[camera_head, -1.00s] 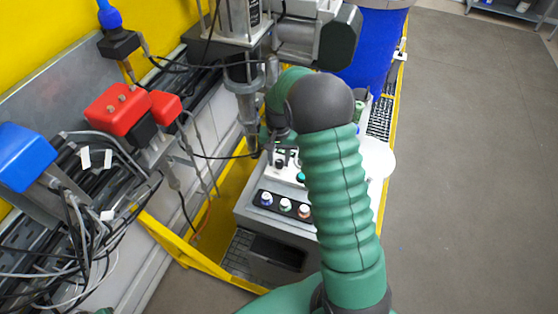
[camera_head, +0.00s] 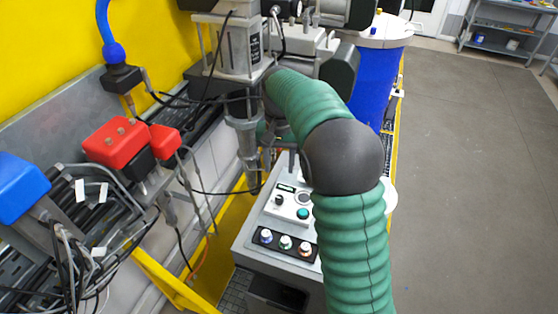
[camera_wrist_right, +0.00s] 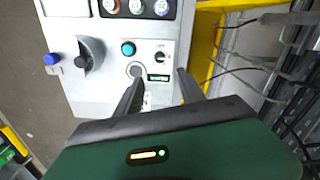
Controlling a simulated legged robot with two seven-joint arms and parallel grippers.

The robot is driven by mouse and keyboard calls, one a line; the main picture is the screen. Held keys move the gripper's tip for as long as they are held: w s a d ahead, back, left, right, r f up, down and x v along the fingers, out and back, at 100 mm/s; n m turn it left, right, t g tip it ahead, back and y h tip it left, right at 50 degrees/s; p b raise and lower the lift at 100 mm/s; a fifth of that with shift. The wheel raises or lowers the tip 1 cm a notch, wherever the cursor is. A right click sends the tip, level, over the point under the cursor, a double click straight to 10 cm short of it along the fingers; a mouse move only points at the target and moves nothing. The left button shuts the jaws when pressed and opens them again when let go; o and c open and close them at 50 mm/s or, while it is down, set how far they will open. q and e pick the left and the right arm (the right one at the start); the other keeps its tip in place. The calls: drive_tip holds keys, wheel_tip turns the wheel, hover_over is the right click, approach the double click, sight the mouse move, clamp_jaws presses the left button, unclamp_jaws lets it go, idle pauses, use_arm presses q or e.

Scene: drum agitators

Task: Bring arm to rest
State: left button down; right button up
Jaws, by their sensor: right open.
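My right arm (camera_head: 350,230), green and ribbed with a dark grey elbow, rises from the bottom of the head view and bends forward and left over the control box. My right gripper (camera_wrist_right: 158,90) shows in the right wrist view with its two dark fingers apart and nothing between them. It points at the grey control box (camera_wrist_right: 70,95), over the panel with a green button (camera_wrist_right: 127,48), a key switch (camera_wrist_right: 160,57) and a small lit display (camera_wrist_right: 158,78). I cannot tell the exact gap. In the head view the arm hides most of this gripper. My left gripper is out of view.
The control box (camera_head: 245,245) stands inside a yellow frame (camera_head: 165,280). A metal agitator (camera_head: 245,140) and a blue drum (camera_head: 372,85) are beyond it. Red (camera_head: 115,142) and blue (camera_head: 22,188) boxes with loose cables line the left. The grey floor (camera_head: 470,190) at right is clear.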

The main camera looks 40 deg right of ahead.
drive_tip(key=shift+r, duration=1.2)
